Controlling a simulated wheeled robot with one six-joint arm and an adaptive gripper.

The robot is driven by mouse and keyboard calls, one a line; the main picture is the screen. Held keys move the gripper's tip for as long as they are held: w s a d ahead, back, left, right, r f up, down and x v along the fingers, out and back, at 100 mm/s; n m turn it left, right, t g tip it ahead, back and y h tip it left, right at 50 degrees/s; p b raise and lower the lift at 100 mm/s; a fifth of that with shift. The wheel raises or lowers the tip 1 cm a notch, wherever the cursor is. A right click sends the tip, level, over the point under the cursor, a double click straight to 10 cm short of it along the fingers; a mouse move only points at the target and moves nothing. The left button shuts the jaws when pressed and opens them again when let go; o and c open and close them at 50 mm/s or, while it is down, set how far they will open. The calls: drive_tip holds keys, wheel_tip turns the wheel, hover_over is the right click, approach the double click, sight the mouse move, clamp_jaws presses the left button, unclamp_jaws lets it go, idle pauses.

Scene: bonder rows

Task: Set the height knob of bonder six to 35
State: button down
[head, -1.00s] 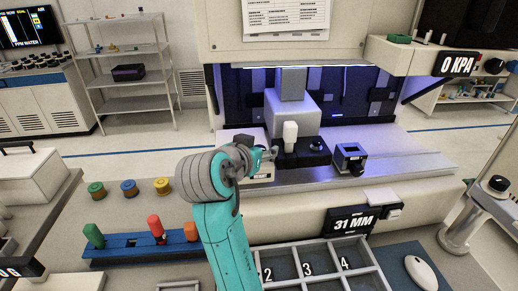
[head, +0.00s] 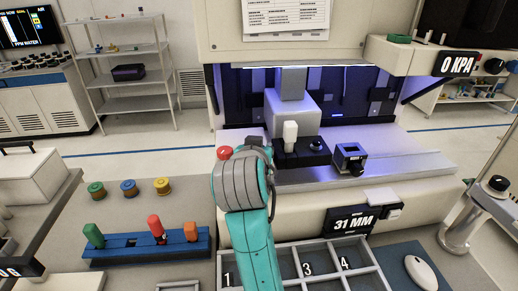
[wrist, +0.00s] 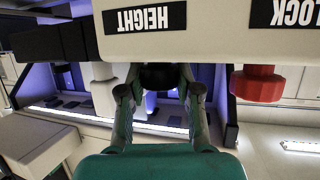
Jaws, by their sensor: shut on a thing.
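In the wrist view my gripper (wrist: 160,80) has its two fingers on either side of a dark round knob (wrist: 160,75), shut on it. The knob sits by the upside-down HEIGHT label (wrist: 145,18), so it is the height knob. In the head view my arm hides the knob and my fingers. The display (head: 352,220) on the front of the bonder (head: 300,226) reads 31 MM. The number of this bonder cannot be read here.
A red knob (wrist: 257,85) is close beside my gripper, near the LOCK label (wrist: 296,12); it also shows in the head view (head: 224,152). A numbered tray (head: 290,262) and a mouse (head: 420,272) lie in front. Another display (head: 458,64) reads 0 KPA.

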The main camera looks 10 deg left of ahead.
drive_tip(key=n+g+y, duration=0.1)
drive_tip(key=n+y, duration=0.1)
drive_tip(key=y, duration=0.1)
drive_tip(key=n+y, duration=0.3)
drive_tip(key=shift+d+n+g, duration=0.2)
drive_tip(key=shift+n+g, duration=0.1)
drive_tip(key=shift+g, duration=0.1)
drive_tip(key=shift+a+n+g+y, duration=0.15)
drive_tip(key=shift+n+g+y, duration=1.55)
drive_tip(key=shift+n+y, duration=0.6)
drive_tip(key=c, duration=0.8)
unclamp_jaws()
drive_tip(key=shift+o, duration=0.2)
drive_tip(key=v, duration=1.2)
drive_tip(key=shift+w, duration=0.2)
drive_tip(key=shift+r, duration=0.1)
